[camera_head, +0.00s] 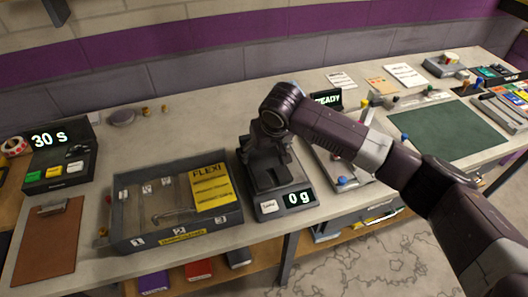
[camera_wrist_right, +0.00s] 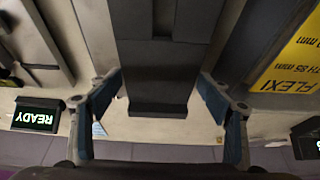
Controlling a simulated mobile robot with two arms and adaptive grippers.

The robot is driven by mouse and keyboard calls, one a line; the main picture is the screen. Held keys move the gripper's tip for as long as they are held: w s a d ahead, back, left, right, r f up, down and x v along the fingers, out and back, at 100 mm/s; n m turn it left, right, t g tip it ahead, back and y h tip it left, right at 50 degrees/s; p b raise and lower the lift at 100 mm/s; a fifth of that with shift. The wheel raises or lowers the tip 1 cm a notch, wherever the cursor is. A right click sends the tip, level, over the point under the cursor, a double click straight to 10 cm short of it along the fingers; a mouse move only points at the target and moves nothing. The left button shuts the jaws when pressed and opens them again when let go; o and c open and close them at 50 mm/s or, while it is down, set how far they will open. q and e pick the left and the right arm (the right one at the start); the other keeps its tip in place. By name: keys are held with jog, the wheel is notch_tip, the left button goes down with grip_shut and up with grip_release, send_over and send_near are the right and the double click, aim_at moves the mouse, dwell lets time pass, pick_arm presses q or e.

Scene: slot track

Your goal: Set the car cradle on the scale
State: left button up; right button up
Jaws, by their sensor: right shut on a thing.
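The scale (camera_head: 293,207) is a dark box at the front edge of the bench, with a white button and a display reading 0 g. My right gripper (camera_head: 270,150) points down over it and is shut on the dark car cradle. The cradle (camera_head: 270,178) shows below the gripper in the head view, partly hidden and hard to tell from the dark scale. In the right wrist view the cradle (camera_wrist_right: 158,65) lies between the two blue-padded fingers (camera_wrist_right: 158,98). I cannot tell whether it touches the scale. My left gripper is not in view.
A grey compartment tray (camera_head: 175,238) with a yellow FLEXI card (camera_head: 210,187) stands just left of the scale. A READY display (camera_head: 327,98) is behind, and a grey panel with knobs (camera_head: 343,182) is on the right. A green mat (camera_head: 447,128) lies farther right.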

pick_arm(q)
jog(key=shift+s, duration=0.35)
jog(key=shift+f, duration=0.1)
pick_arm(e)
jog(key=shift+f, duration=0.45)
jog(key=o, duration=1.2)
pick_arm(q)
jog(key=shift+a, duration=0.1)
pick_arm(e)
jog(key=v, duration=1.2)
